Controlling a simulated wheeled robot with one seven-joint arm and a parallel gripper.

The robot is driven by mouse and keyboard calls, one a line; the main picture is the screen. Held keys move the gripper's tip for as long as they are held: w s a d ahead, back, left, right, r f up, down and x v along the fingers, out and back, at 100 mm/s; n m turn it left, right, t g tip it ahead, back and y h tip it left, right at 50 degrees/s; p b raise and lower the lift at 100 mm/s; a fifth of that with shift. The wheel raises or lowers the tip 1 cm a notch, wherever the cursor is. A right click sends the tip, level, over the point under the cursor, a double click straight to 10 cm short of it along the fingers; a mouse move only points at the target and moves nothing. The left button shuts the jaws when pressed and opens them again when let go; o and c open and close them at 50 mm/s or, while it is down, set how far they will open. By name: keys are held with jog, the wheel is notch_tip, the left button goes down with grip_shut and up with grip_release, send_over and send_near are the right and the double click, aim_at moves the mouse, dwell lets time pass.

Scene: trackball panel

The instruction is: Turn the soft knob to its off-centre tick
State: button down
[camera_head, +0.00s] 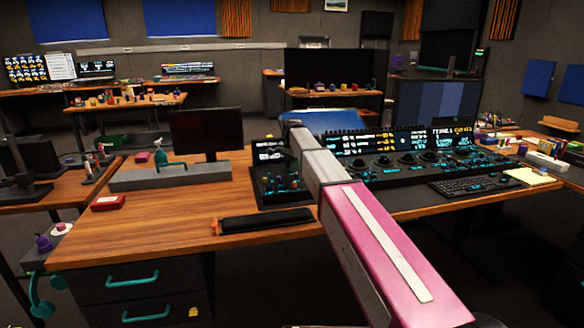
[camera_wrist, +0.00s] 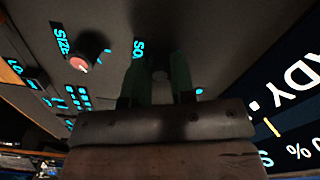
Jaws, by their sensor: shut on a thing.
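In the wrist view my gripper (camera_wrist: 158,68) has its two green fingers on either side of the soft knob (camera_wrist: 160,74), shut on it. The knob is dark and mostly hidden between the fingers. Its label, of which only "SO" shows, is beside the left finger. The knob's pointer and its ticks cannot be made out. In the head view my pink and grey arm reaches over the desk to the control panel (camera_head: 268,196), and the gripper and soft knob cannot be made out there.
A knob with a pale red top (camera_wrist: 79,63), near the label "SIZE", stands left of my gripper. A lit screen (camera_wrist: 292,105) is close on the right. In the head view a black padded rest (camera_head: 265,221) lies in front of the panel, and a keyboard (camera_head: 475,186) is to the right.

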jog(key=shift+n, duration=0.3)
jog(key=n, duration=1.2)
jog(key=shift+n, duration=0.3)
dwell(0.4)
jog(key=c, duration=1)
grip_release()
jog(key=shift+o, duration=0.2)
